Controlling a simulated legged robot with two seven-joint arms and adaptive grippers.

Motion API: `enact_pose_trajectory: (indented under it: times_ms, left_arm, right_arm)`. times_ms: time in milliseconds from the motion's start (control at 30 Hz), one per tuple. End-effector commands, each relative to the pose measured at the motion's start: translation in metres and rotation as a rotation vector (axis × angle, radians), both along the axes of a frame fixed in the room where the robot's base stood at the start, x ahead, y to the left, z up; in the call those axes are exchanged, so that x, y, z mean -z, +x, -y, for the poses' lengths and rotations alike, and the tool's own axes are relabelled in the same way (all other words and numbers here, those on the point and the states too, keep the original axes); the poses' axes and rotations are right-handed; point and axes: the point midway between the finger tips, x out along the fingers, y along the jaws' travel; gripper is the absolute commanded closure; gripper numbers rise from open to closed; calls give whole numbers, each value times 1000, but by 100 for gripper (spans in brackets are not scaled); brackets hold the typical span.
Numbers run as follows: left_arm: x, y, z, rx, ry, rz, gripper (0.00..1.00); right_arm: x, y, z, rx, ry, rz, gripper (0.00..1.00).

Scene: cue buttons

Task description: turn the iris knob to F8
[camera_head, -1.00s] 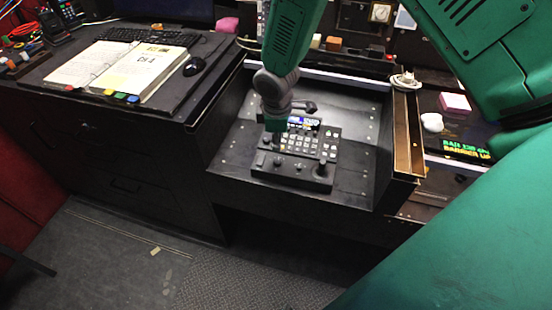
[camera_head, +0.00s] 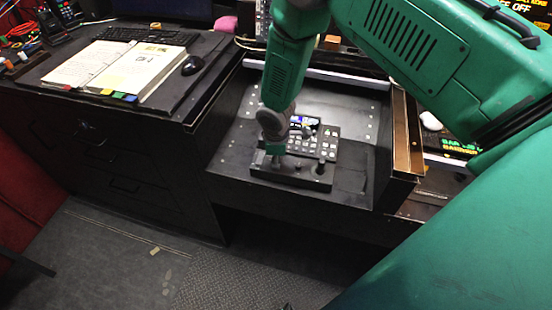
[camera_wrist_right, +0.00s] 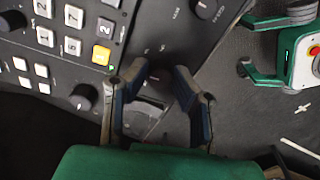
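The black control panel (camera_head: 300,178) lies on the desk, with a lit screen, buttons and knobs. My right gripper (camera_head: 275,160) is low over its left front part and hides some controls. In the right wrist view its two fingers (camera_wrist_right: 162,70) are apart above the panel face, with dark surface between the tips; I cannot tell whether a knob is between them. One black knob (camera_wrist_right: 205,8) is beyond the fingers, another (camera_wrist_right: 84,97) to their left. I cannot read which is iris, or any F8 mark. My left gripper (camera_wrist_right: 262,48) shows at the wrist view's right, fingers spread.
An open binder (camera_head: 120,68), a keyboard (camera_head: 150,36) and a mouse (camera_head: 193,65) lie on the left desk. A raised wooden-edged divider (camera_head: 405,135) stands right of the panel. The desk around the panel's front is clear.

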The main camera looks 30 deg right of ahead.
Motion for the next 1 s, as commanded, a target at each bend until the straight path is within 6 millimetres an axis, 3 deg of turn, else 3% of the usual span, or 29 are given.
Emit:
enact_pose_trajectory:
  times_ms: [467, 1000]
  left_arm:
    - [1, 0, 0, 0, 0, 0, 59]
    - [4, 0, 0, 0, 0, 0, 59]
  right_arm:
    - [-1, 2, 1, 72, 5, 11, 100]
    - [-2, 3, 1, 446, 41, 53, 100]
